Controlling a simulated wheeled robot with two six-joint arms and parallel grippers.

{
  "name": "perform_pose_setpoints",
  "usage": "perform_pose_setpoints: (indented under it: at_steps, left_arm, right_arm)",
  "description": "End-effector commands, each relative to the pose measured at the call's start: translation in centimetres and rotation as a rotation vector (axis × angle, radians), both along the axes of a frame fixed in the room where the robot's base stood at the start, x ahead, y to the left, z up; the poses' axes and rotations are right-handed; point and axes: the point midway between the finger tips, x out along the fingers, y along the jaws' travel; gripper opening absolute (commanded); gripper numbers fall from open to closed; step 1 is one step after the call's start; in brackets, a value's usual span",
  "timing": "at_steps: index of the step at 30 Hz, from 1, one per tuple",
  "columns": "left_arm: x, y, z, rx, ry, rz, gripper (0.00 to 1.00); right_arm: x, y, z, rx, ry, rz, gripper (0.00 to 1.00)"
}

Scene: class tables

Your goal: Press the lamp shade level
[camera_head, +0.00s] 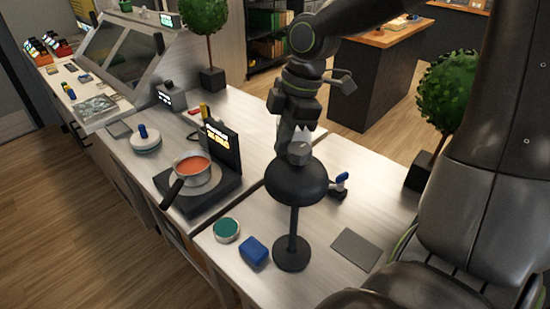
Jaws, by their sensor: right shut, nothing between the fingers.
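The lamp shade (297,184) looks roughly level, though a slight tilt is hard to tell from here. My right gripper (299,150) points down directly over the top of the shade, shut and empty. Its fingertips are at or very near the small grey block-like top of the shade; I cannot tell whether they touch. My left gripper is not in view.
A blue block (254,251) and a green-topped round tin (227,230) stand left of the lamp base. A pot of red soup (192,168) sits on a black burner further left. A grey flat pad (356,250) lies to the right. A potted plant (446,90) stands behind.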

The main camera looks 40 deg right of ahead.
Motion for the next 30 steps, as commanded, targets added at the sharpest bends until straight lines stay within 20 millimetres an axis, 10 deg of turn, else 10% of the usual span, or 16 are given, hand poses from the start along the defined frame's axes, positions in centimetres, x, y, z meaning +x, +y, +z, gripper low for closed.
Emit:
perform_pose_setpoints:
  at_steps: [30]
  left_arm:
    - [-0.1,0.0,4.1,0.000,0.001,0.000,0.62]
  right_arm:
    - [0.0,0.0,5.0,0.000,0.000,0.000,0.00]
